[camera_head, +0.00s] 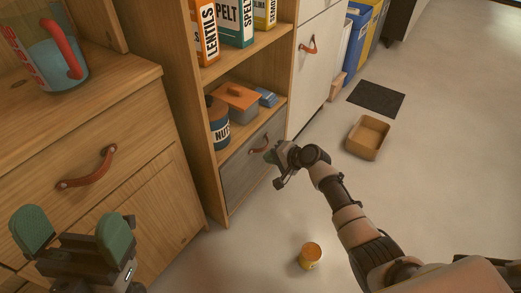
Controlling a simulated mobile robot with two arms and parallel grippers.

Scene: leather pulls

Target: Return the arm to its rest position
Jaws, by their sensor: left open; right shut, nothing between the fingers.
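My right arm (350,215) reaches in from the lower right. Its gripper (268,157) is shut and empty, in front of the grey drawer (245,172) at the bottom of the open shelf unit. The drawer's leather pull (259,145) shows just above the gripper; I cannot tell whether they touch. The drawer looks closed. My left gripper (75,232) is at the lower left, with its two green fingers wide apart and nothing between them. It is in front of the wooden cabinet (150,200).
A measuring jug (45,60) stands on the counter. Open floor spreads to the right.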

